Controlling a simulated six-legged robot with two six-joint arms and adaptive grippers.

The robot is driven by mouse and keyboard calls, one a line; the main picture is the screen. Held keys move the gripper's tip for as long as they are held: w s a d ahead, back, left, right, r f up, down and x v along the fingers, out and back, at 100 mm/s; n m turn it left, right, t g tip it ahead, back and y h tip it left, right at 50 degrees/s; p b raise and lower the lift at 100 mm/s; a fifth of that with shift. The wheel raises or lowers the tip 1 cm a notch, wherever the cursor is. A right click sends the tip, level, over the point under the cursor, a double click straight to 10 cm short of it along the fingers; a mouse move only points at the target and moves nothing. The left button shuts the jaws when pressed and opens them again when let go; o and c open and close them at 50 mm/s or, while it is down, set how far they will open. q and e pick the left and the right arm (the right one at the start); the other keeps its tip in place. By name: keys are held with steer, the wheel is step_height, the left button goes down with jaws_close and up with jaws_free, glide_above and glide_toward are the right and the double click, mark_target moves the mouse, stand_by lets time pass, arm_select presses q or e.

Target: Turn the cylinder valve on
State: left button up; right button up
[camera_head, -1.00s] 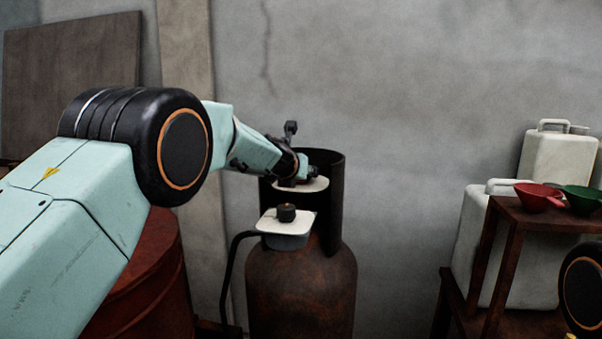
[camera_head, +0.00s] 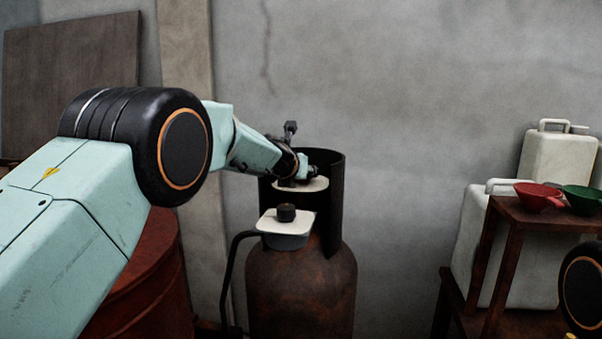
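A rusty brown gas cylinder (camera_head: 302,285) stands upright against the wall, with a dark collar (camera_head: 336,185) open toward me. A white-topped fitting with a black knob (camera_head: 286,212) sits at its front, joined to a black hose. A second pale disc (camera_head: 303,185) lies above and behind it, inside the collar. My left gripper (camera_head: 308,172) is at the collar, just over this pale disc. Its fingers are small and partly hidden, so I cannot tell whether they are open or touch anything. Of my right arm only a round joint shows at the right edge; its gripper is out of view.
A red-brown drum (camera_head: 150,285) stands left of the cylinder, under my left arm. At right, a dark red stand (camera_head: 510,240) bears a red funnel (camera_head: 540,196) and a green funnel (camera_head: 582,198). White canisters (camera_head: 560,160) stand behind. Wall space between cylinder and stand is clear.

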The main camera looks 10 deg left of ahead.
stand_by(0.6)
arm_select(q)
steer(key=o, duration=1.2)
steer(key=shift+c, duration=0.2)
